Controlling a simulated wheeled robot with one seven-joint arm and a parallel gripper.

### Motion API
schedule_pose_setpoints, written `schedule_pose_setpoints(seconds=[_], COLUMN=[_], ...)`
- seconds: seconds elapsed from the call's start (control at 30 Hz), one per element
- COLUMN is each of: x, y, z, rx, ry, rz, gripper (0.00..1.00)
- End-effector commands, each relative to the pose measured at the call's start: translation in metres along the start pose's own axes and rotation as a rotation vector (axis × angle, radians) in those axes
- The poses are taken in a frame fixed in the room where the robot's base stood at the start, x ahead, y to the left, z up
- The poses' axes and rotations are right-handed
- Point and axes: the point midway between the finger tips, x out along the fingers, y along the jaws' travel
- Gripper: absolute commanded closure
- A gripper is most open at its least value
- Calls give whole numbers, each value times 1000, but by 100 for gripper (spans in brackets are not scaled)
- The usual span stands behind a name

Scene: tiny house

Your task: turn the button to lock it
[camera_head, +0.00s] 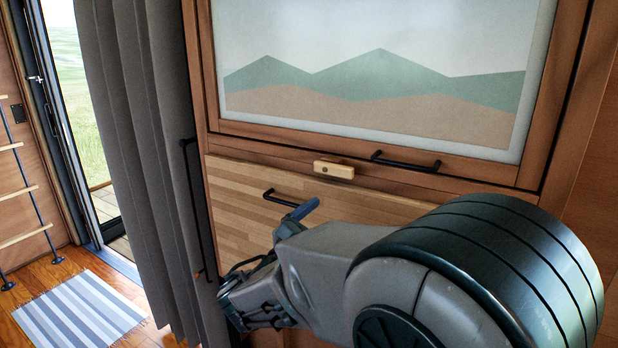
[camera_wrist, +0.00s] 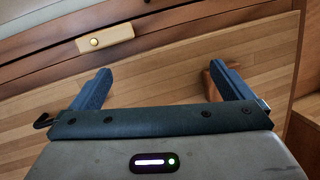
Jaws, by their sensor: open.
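The button is a small pale wooden block (camera_head: 333,170) with a round pin. It lies lengthwise along the rail between the picture panel above and the striped wooden panel (camera_head: 235,190) below. In the wrist view the button (camera_wrist: 106,38) is at the upper left, slightly tilted in the picture, with its brass-coloured pin showing. My gripper (camera_wrist: 160,72) is open and empty in front of the striped panel, below and to the right of the button in that view, not touching it. In the head view one blue finger shows below the button; the other is hidden.
A black handle (camera_head: 405,162) is on the rail right of the button. Another black handle (camera_head: 282,198) is on the striped panel, close to my finger. A grey curtain (camera_head: 150,130) hangs at the left, beside an open doorway. A striped rug (camera_head: 80,312) lies on the floor.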

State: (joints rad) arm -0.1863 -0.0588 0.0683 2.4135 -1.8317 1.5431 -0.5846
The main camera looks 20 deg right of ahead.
Motion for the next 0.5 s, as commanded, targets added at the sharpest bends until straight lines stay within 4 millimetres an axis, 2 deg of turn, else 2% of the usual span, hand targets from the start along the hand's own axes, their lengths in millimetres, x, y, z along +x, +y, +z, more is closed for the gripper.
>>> schedule_pose_setpoints(seconds=[0.03, 0.1, 0.2, 0.37, 0.5], x=[-5, -11, -18, -17, 2], y=[14, 31, 47, 58, 62], z=[-4, -1, 2, 7, 12], rx=[-38, -75, -108, -125, -126], ry=[-50, -112, -172, -208, -208], rz=[57, 120, 181, 214, 212], gripper=[0, 0, 0, 0, 0])
